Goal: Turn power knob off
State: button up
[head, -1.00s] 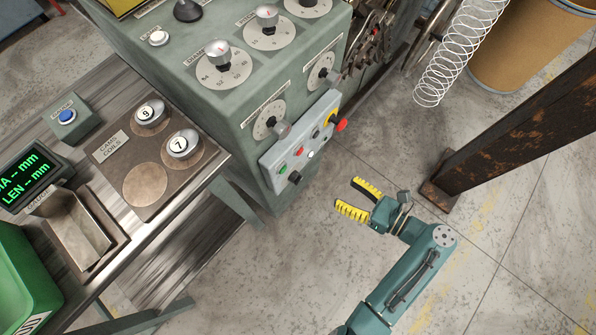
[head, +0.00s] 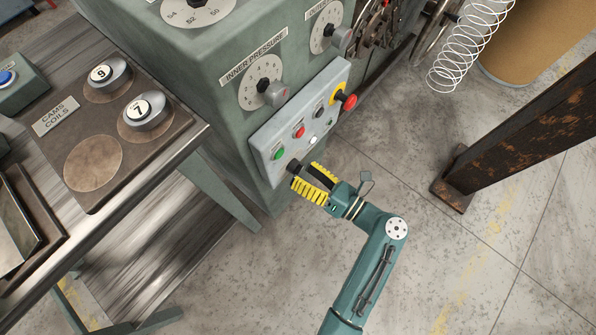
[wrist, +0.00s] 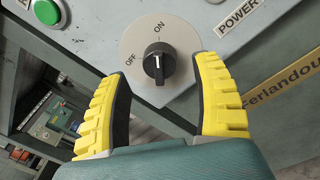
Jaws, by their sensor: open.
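The power knob (wrist: 158,64) is black, on a round grey plate marked OFF at the left and ON at the top. Its white line points up, toward ON. In the head view the knob (head: 294,166) sits at the lower left of the control panel. My gripper (head: 305,174), with yellow and black fingers, is open in front of it. In the wrist view the fingers are on either side of the knob, with a gap on both sides. The contact side is partly hidden in the head view.
The panel also has a green button (head: 279,154), a red button (head: 299,132), a white button (head: 312,140) and a red emergency knob (head: 349,102). A table with cams (head: 147,112) stands left. A rusty beam (head: 520,130) stands right.

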jog(key=shift+b+x, duration=0.3)
jog(key=shift+x, duration=0.9)
grip_shut()
